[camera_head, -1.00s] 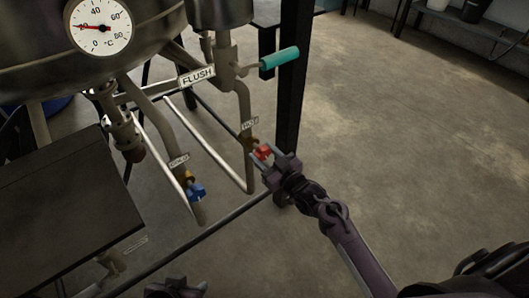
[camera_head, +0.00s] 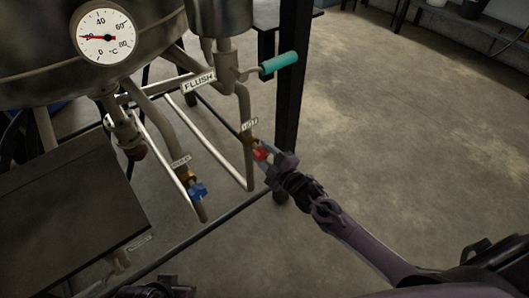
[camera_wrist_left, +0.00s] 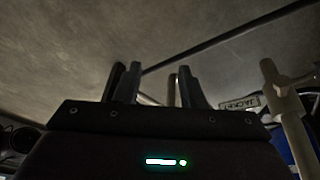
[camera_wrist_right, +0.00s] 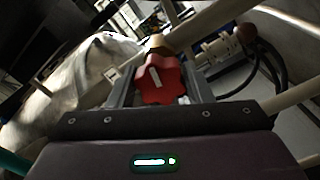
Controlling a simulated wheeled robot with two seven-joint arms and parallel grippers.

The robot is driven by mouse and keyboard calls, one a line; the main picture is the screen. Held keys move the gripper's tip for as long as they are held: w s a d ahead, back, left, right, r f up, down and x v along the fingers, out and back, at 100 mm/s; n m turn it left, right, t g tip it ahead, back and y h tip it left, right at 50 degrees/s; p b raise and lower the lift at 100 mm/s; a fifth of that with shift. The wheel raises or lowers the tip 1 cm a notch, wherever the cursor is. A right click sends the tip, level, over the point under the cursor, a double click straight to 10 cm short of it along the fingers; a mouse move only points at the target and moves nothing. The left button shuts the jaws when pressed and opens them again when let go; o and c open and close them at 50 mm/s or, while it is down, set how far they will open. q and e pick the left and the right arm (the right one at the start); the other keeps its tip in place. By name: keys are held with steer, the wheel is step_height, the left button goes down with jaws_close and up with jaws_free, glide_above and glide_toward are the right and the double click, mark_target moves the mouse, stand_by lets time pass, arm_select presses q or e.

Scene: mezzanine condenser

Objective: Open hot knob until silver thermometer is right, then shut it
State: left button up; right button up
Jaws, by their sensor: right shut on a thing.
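The hot knob (camera_head: 261,153) is red and sits on a pipe beside a tag reading HOT (camera_head: 250,125). My right gripper (camera_head: 268,163) is shut on it; in the right wrist view the lobed red knob (camera_wrist_right: 160,82) sits between the fingers, a pale bar on its face. The thermometer (camera_head: 104,37) is a silver-rimmed white dial on the vessel, marked up to 80 °C; its red needle points left, near 20. My left gripper (camera_wrist_left: 158,85) is open and empty in the left wrist view; only its top shows at the head view's bottom edge (camera_head: 158,288).
A blue knob (camera_head: 197,190) is on the pipe left of the hot knob. A teal-handled lever (camera_head: 279,62) sticks out above, by the FLUSH tag (camera_head: 199,81). A black post (camera_head: 290,90) stands behind. A dark panel (camera_head: 65,220) fills the lower left.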

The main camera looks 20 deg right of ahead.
steer(key=n, duration=0.3)
steer(key=shift+r+n+p, duration=0.1)
steer(key=shift+n+p, duration=0.2)
steer(key=shift+n, duration=0.9)
arm_select(q)
steer(key=shift+s+a+r+g+y, duration=0.2)
steer(key=shift+a+g+y, duration=0.15)
steer(key=shift+a, duration=0.4)
arm_select(e)
steer(key=shift+n, duration=0.5)
arm_select(q)
steer(key=shift+s, duration=0.15)
arm_select(e)
steer(key=o, duration=1)
